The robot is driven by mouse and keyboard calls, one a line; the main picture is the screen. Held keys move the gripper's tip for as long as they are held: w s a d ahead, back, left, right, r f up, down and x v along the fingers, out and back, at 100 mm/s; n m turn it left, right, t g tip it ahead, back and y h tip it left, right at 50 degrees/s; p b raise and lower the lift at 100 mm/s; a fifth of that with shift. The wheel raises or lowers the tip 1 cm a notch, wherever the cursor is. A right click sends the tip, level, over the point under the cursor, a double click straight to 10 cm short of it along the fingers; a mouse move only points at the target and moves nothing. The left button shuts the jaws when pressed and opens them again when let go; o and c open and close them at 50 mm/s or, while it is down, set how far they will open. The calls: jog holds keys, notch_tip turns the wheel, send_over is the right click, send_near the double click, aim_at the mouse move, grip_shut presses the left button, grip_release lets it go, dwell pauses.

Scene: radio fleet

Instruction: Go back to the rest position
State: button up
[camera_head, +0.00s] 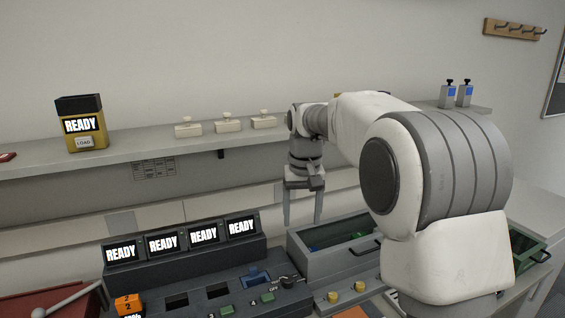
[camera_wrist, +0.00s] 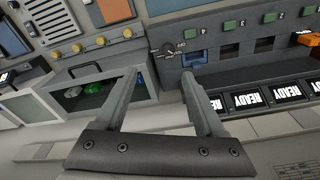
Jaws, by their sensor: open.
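My gripper (camera_head: 302,222) hangs with its two fingers pointing down, above the back of the counter near the middle of the head view. The fingers are apart, with nothing between them. In the wrist view my gripper (camera_wrist: 163,73) also shows open and empty. Its fingertips appear between a grey bin (camera_wrist: 140,105) and a dark console (camera_wrist: 225,75). I cannot tell the exact height of the fingertips above the counter. My white and grey arm covers much of the right side of the head view.
The console (camera_head: 185,268) has several screens reading READY and a blue slot (camera_head: 256,277). The grey bin (camera_head: 318,262) holds green and blue things. A shelf (camera_head: 130,150) behind carries a yellow READY box (camera_head: 81,124) and white blocks (camera_head: 228,126). A green-sided bin (camera_head: 524,250) stands at right.

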jog(key=s+d+r+t, duration=0.1)
jog(key=s+d+r, duration=0.15)
jog(key=s, duration=0.45)
jog(key=s+d+r+t, duration=0.1)
jog(key=s+d, duration=0.2)
jog(key=s, duration=0.5)
jog(key=s+d+r+t, duration=0.1)
jog(key=s+d+r, duration=0.1)
jog(key=s, duration=0.5)
jog(key=s+d+f+t, duration=0.1)
jog(key=s+f, duration=0.3)
jog(key=s, duration=0.4)
jog(key=shift+s+d+m+t, duration=0.15)
jog(key=shift+d+m+t, duration=0.15)
jog(key=shift+d+m, duration=0.1)
jog(key=c, duration=0.4)
jog(key=shift+o, duration=0.2)
jog(key=shift+a, duration=0.1)
